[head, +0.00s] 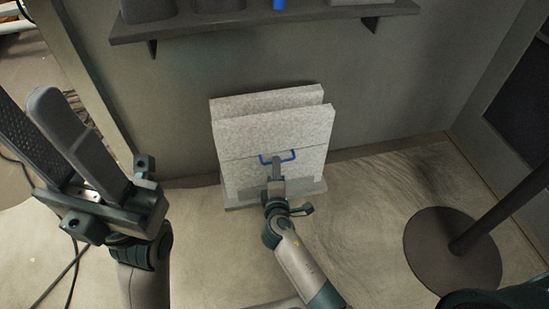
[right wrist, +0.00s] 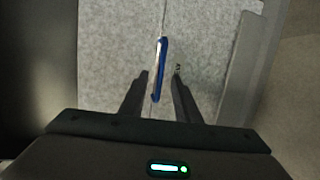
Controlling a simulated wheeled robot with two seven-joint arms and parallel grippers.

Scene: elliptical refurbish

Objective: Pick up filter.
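The filter (head: 300,133) is a pale grey speckled panel with a blue handle (head: 278,158) on its front. It leans upright against the wall in front of a second similar panel (head: 265,97). My right gripper (head: 276,165) is at the handle. In the right wrist view, the handle (right wrist: 159,70) lies between the two spread fingers (right wrist: 161,73), with gaps visible on its sides. My left gripper (head: 52,95) is raised at the left, its two dark fingers slightly apart, empty and away from the filter.
A dark shelf (head: 260,22) with grey containers and a blue item (head: 279,4) hangs above the panels. A round dark stand base (head: 452,250) with a pole is on the floor at right. Cables (head: 70,275) lie at lower left.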

